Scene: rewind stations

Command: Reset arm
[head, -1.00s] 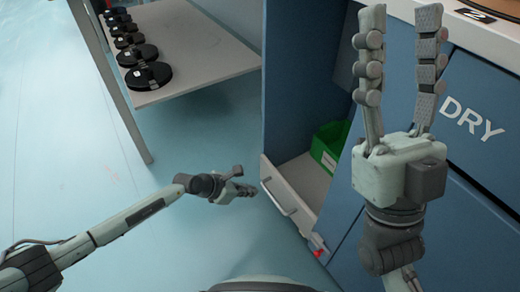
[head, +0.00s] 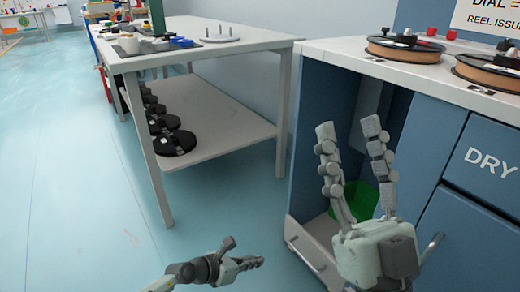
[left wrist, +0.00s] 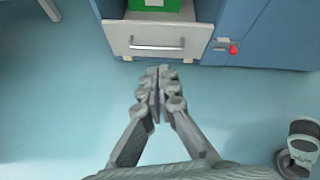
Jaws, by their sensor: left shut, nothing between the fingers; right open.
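My left gripper (head: 240,266) is low over the blue floor in the head view, in front of the blue cabinet. Its fingers are shut with nothing between them, as the left wrist view also shows (left wrist: 158,80). My right gripper (head: 348,128) points upward in front of the cabinet's open bay, fingers spread and empty. It partly hides a green bin (head: 362,198) inside the bay. The pale drawer front with a handle (head: 308,256) is at the bay's foot, and it shows ahead of the left fingers in the wrist view (left wrist: 180,36).
A grey table (head: 225,55) with a lower shelf holding several black reels (head: 173,142) stands at the back left. Brown reels (head: 405,50) lie on the cabinet's counter. A red knob (left wrist: 233,49) is beside the drawer. The floor at left is clear.

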